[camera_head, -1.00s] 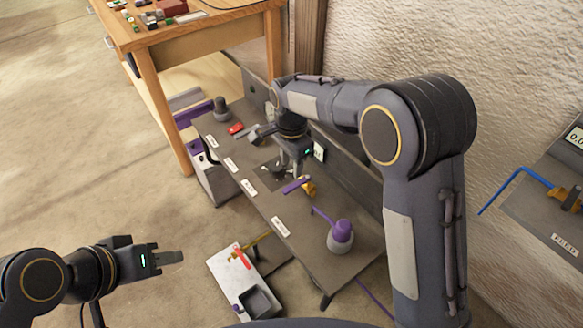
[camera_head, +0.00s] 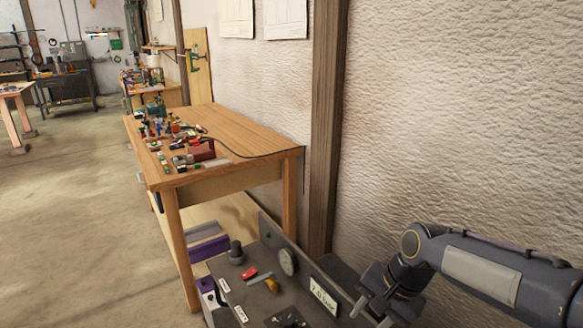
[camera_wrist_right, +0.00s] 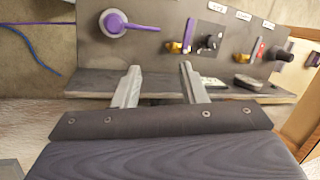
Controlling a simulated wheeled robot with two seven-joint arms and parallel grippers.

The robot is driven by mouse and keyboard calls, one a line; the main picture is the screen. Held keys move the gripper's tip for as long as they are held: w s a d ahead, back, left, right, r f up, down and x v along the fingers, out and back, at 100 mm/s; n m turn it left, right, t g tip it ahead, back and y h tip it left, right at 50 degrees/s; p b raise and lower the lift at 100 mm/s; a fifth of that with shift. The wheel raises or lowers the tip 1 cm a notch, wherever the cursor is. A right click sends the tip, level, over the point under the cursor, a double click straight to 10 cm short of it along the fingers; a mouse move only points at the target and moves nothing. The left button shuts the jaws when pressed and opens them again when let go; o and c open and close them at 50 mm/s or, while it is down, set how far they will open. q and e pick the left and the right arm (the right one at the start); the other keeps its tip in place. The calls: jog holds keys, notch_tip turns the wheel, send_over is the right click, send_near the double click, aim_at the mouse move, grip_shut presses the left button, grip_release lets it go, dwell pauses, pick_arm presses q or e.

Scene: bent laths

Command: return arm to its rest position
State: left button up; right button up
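My right arm (camera_head: 480,275) comes in from the right in the head view, along the wall. My right gripper (camera_head: 370,312) hangs by the upright back panel of the low grey bench (camera_head: 232,268), low in the picture. In the right wrist view my right gripper (camera_wrist_right: 160,80) has its two fingers spread apart with nothing between them. Beyond the fingers lies the bench top with a purple lever (camera_wrist_right: 125,25) on a round grey base. My left gripper is out of view.
A wooden table (camera_head: 240,135) with several small tools stands beyond the bench. A wooden post (camera_head: 325,120) and a rough white wall (camera_head: 440,110) stand close to my right arm. The floor (camera_head: 80,220) at left is clear. A blue rod (camera_wrist_right: 38,48) shows in the wrist view.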

jog(key=s+d+r+n+t+p, duration=0.2)
jog(key=s+r+n, duration=0.1)
jog(key=s, duration=0.6)
jog(key=s+d+r+n+t+p, duration=0.2)
jog(key=s+d+r+n+p, duration=0.1)
jog(key=s, duration=0.6)
jog(key=shift+s+d, duration=0.2)
jog(key=shift+s, duration=0.05)
